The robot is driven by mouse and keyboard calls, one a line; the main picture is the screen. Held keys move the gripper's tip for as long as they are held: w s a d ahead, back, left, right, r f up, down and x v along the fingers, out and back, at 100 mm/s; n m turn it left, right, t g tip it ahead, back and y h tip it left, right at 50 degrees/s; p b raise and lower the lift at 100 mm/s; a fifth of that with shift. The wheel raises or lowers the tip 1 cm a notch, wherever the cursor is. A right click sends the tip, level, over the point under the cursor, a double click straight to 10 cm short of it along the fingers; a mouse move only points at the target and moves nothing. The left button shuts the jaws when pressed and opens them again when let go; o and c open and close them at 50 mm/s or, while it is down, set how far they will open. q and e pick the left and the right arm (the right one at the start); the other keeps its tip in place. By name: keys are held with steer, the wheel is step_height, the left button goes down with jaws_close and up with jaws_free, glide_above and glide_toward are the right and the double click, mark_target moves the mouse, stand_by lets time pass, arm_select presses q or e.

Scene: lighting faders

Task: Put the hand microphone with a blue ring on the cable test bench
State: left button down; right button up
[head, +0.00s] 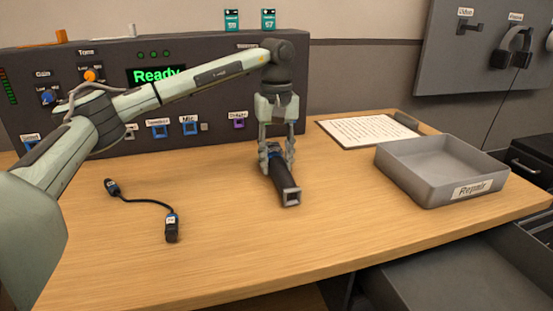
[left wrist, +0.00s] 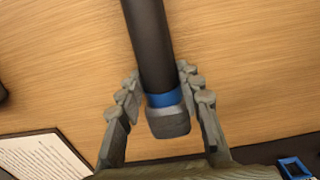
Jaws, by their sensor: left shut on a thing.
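The hand microphone (head: 286,183) has a dark handle, a grey head and a blue ring. My left gripper (head: 277,160) points down at the wooden bench top (head: 225,240) and is shut on the microphone. In the left wrist view, the microphone (left wrist: 150,40) lies between the two fingers, with its blue ring (left wrist: 162,99) and grey head near them. In the head view the microphone is tilted, its square handle end toward the front. I cannot tell whether it touches the wood. The fingers partly hide its head. My right gripper is not in view.
A dark console (head: 160,105) with a green "Ready" display stands at the back. A short black cable (head: 148,201) lies at left. A clipboard (head: 365,130) and a grey "Repair" tray (head: 440,190) are at right. Bare wood lies in front of the microphone.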

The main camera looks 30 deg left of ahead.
mark_target(277, 157)
arm_select(q)
steer(key=shift+f, duration=0.15)
steer(key=c, duration=1.4)
jaws_free()
steer(key=o, duration=0.4)
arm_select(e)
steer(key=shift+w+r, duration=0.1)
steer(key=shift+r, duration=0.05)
arm_select(q)
step_height(277, 157, up, 12)
steer(key=shift+r, duration=0.15)
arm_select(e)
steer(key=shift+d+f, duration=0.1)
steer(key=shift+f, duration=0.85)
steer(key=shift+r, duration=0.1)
